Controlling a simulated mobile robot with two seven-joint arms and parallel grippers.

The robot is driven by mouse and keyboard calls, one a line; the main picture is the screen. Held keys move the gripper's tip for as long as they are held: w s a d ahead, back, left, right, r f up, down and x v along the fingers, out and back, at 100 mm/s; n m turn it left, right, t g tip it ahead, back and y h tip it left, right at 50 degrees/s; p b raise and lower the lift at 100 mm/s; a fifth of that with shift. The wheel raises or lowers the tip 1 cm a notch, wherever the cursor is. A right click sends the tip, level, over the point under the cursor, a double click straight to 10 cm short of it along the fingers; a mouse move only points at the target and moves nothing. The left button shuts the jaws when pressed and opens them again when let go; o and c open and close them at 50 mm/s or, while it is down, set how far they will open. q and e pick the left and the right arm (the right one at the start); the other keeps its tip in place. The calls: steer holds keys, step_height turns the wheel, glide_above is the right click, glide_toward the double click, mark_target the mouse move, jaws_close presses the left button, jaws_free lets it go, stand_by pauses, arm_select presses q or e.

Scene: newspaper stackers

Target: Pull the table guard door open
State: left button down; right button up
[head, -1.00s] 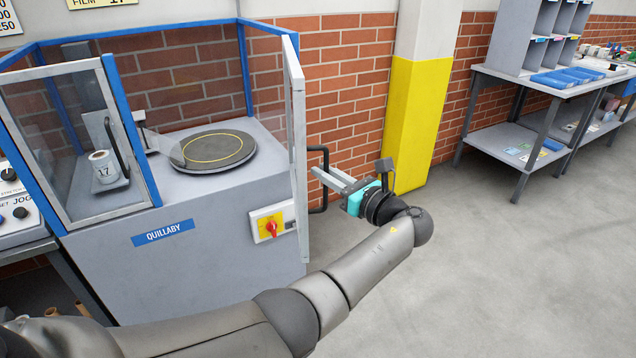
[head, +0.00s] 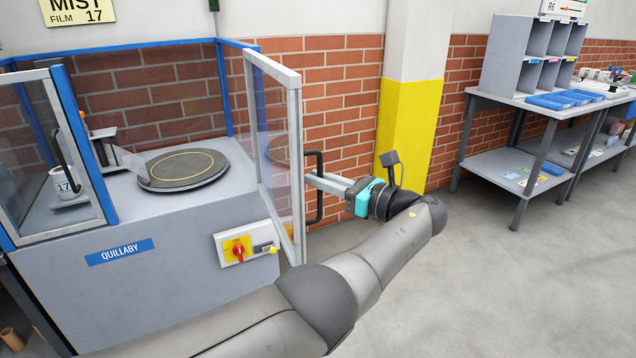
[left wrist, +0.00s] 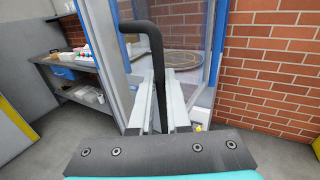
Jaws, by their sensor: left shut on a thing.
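The guard door (head: 272,140) is a clear panel in a silver frame at the right side of the grey QUILLABY machine (head: 150,290). It stands at an angle to the cabinet front. Its black bar handle (head: 320,163) is on the right-hand face. My left gripper (head: 316,180) is shut on the handle, with the arm reaching in from below. In the left wrist view, the handle (left wrist: 155,40) runs down between the two pale fingers (left wrist: 160,103). The door's frame and clear panel show behind it. My right gripper is not in view.
A second clear panel (head: 72,150) with a black handle stands at the machine's left. A black turntable (head: 185,168) lies on top. A yellow-and-white pillar (head: 410,120) and a shelf table (head: 510,165) stand behind; open floor is at right.

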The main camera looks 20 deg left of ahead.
arm_select(q)
steer(key=shift+a+r, duration=0.1)
steer(key=c, duration=0.9)
jaws_free()
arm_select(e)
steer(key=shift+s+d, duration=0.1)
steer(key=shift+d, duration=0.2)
arm_select(q)
steer(key=shift+b+v, duration=0.7)
steer(key=shift+v, duration=3)
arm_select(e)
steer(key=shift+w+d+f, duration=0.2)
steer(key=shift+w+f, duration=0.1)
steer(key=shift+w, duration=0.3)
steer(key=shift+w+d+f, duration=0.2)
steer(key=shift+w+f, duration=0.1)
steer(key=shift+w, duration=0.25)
